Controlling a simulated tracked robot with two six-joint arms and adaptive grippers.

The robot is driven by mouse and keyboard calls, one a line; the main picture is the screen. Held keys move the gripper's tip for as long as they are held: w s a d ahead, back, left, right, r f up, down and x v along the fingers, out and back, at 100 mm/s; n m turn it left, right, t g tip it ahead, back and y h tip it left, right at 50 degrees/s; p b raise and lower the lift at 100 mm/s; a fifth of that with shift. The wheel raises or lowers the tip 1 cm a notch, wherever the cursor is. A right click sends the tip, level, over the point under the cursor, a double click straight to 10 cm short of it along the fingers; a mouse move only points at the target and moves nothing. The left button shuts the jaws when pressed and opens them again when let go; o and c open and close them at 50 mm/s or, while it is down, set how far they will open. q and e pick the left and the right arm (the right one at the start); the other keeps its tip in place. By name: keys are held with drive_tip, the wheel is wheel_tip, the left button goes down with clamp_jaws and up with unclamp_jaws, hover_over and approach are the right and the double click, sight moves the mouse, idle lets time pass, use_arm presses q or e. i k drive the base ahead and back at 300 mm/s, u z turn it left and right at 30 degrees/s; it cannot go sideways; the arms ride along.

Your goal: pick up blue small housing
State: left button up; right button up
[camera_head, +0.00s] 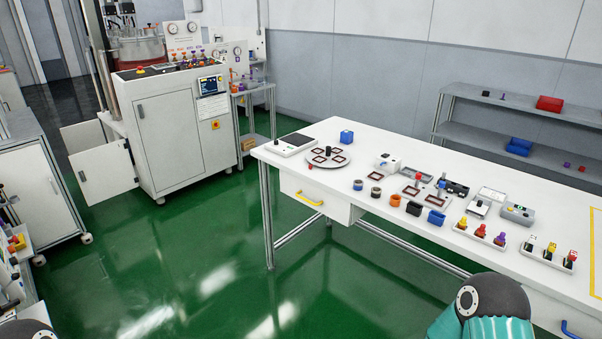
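Several small open housings stand in a row along the near edge of the white table (330,203). A blue block (346,137) stands farther back, near the round turntable. I cannot tell for certain which blue piece is the small housing named. Neither gripper is in view; only parts of my arms show at the bottom edge, apart from the table pieces.
A dark grey ring (376,191), an orange housing (395,200) and a black housing (414,209) stand between the blue ones. A round turntable (312,157) is at the left. Trays of connectors stand at the right. A yellow drawer handle (309,199) juts out below. Green floor is free in front.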

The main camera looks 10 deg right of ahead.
sight(358, 185)
drive_tip(key=u, duration=0.3)
drive_tip(key=i, duration=1.55)
drive_tip(key=z, duration=0.4)
drive_tip(key=i, duration=0.7)
drive_tip(key=z, duration=0.35)
drive_tip(key=k, duration=0.4)
drive_tip(key=z, duration=0.35)
drive_tip(key=i, duration=0.4)
drive_tip(key=u, duration=0.15)
